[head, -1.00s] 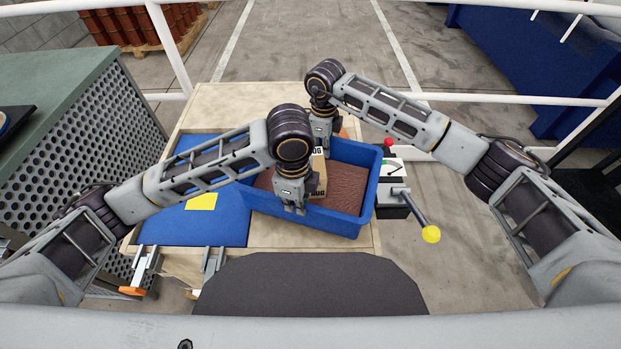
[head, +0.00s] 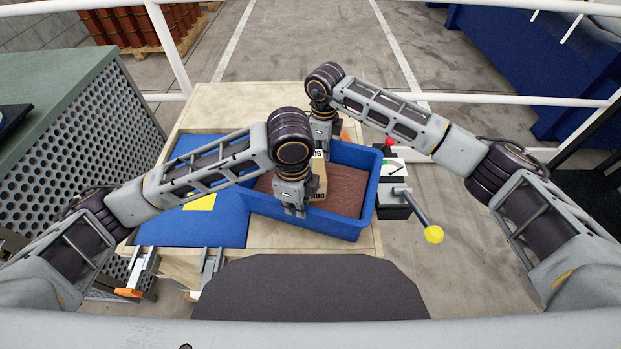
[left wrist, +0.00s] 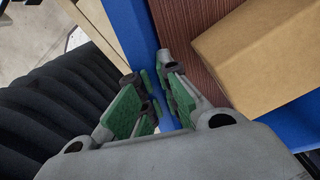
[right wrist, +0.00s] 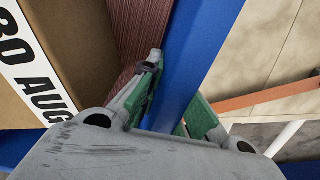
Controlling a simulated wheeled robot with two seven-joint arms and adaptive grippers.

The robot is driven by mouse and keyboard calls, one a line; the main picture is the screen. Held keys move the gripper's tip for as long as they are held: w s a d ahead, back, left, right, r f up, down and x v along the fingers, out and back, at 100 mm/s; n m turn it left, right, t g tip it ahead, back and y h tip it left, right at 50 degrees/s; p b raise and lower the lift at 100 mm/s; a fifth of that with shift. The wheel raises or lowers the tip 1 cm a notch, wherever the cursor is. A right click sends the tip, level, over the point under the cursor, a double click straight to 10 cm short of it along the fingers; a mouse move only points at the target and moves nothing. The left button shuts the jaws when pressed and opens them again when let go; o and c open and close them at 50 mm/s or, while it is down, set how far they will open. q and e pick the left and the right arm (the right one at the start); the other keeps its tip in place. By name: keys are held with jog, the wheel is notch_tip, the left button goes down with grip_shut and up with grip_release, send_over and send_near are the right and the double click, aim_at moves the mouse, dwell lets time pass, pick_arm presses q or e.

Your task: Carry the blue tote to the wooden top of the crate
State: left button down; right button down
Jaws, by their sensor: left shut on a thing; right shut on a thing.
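The blue tote (head: 362,212) sits at the middle of the head view, over the pale wooden top (head: 240,105) of the crate. It has a brown ribbed floor and holds a cardboard box (head: 318,178) with black lettering. My left gripper (head: 294,212) is shut on the tote's near wall, which also shows in the left wrist view (left wrist: 172,105). My right gripper (head: 322,148) is shut on the far wall, which shows in the right wrist view (right wrist: 195,60). I cannot tell whether the tote touches the wood. My grippers and left arm hide part of it.
A blue mat (head: 190,228) with a yellow patch (head: 200,202) lies left of the tote. A lever with a yellow knob (head: 433,234) and a red button (head: 389,143) stand at the right. A perforated green-topped cabinet (head: 90,130) is at the left. White rails (head: 480,98) run behind.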

jog(key=shift+w+r, duration=0.1)
jog(key=shift+r, duration=0.05)
pick_arm(q)
jog(key=c, duration=2.1)
grip_release()
jog(key=shift+f, duration=0.1)
pick_arm(e)
jog(key=c, duration=2.1)
grip_release()
jog(key=shift+f, duration=0.2)
pick_arm(q)
jog(key=o, duration=0.5)
jog(key=shift+s, duration=0.15)
jog(key=shift+c, duration=0.2)
pick_arm(e)
jog(key=o, duration=0.5)
jog(key=shift+s+r, duration=0.1)
jog(key=shift+s, duration=0.15)
jog(key=shift+c, duration=0.2)
jog(key=shift+w, duration=0.1)
pick_arm(q)
notch_tip(320, 180, up, 12)
pick_arm(e)
jog(key=shift+r, duration=5.95)
